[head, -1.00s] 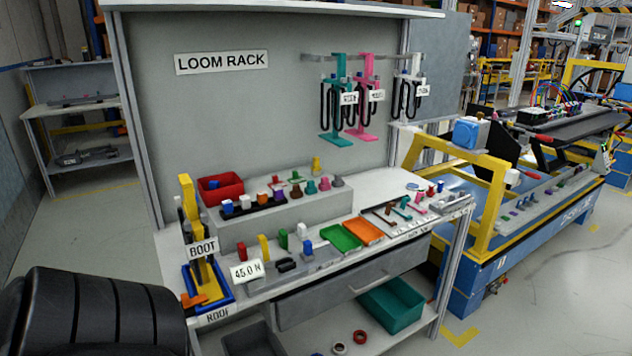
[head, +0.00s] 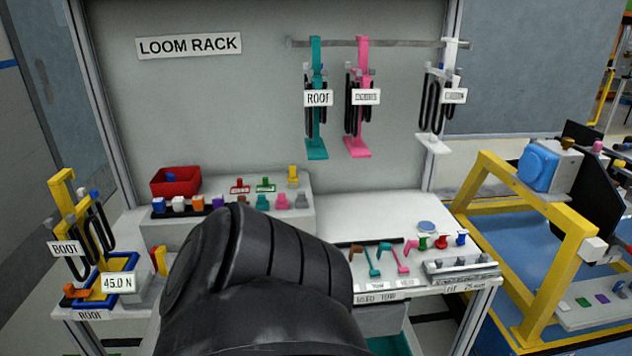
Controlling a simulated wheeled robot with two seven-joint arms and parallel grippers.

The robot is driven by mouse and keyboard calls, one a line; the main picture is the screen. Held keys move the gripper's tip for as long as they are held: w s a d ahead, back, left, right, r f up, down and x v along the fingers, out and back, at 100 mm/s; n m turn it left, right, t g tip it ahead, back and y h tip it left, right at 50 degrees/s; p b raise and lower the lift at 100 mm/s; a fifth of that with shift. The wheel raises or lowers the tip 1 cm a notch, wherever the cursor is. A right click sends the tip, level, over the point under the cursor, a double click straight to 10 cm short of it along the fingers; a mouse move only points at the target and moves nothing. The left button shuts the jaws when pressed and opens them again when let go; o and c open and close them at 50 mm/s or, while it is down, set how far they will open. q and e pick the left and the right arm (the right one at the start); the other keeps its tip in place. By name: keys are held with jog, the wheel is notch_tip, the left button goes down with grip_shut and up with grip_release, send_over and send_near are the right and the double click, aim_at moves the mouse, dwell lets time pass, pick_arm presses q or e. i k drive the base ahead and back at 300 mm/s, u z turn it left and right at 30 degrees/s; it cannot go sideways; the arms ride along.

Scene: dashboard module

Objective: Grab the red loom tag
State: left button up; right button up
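A black link of my own arm covers the lower middle of the view and hides part of the bench front. Neither of my grippers shows.
Several coloured connectors stand along the step (head: 300,190). Teal, pink and white loom hangers hang from the rail (head: 390,43). A yellow hanger (head: 65,190) stands at left beside the 45.0 N block (head: 118,283). A yellow frame (head: 545,200) stands at right.

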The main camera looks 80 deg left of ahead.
aim_at(240, 188)
jog(key=i, duration=0.1)
jog(key=u, duration=1.75)
